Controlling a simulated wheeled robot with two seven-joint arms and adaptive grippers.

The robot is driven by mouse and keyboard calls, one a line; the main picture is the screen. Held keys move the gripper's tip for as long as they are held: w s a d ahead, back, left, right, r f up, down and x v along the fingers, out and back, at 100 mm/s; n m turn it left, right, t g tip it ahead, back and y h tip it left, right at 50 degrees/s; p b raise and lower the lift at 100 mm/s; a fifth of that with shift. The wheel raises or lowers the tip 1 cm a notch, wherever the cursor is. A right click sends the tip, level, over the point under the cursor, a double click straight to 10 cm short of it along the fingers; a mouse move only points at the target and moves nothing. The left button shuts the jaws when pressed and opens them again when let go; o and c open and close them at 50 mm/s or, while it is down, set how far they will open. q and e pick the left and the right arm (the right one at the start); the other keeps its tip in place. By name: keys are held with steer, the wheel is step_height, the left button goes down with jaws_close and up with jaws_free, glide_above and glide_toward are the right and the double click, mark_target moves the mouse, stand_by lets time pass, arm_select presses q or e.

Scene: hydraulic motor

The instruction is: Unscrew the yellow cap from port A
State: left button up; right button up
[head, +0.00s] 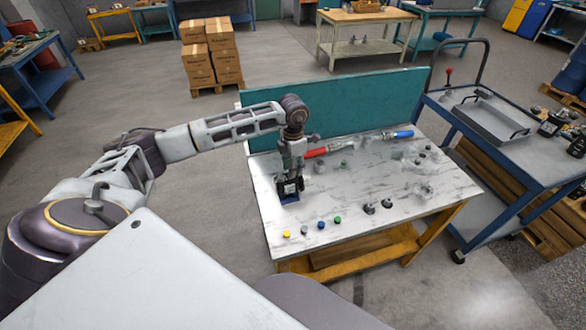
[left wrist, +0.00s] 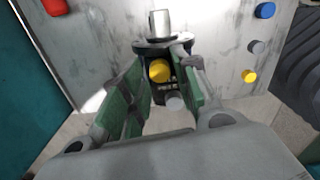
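The hydraulic motor (head: 289,197) stands on the white-topped workbench, a dark body on a blue base, largely hidden by my gripper in the head view. In the left wrist view a yellow cap (left wrist: 160,70) sits on the dark motor body between my fingers. A grey cap (left wrist: 175,102) sits closer to the camera. Lettering beside the yellow cap is too small to read. My left gripper (head: 291,182) points down over the motor. Its green-padded fingers are apart, on either side of the yellow cap, with visible gaps. My right gripper is not in view.
Loose yellow (head: 287,234), grey (head: 304,230), blue (head: 321,225) and green (head: 337,219) caps lie along the bench's front. A red-handled tool (head: 316,152) and metal fittings lie behind and right. A teal panel (head: 340,105) closes the back; a blue cart (head: 490,112) stands right.

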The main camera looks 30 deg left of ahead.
arm_select(q)
steer(key=shift+m+b, duration=0.7)
steer(key=shift+m, duration=1)
steer(key=shift+c, duration=0.2)
jaws_close()
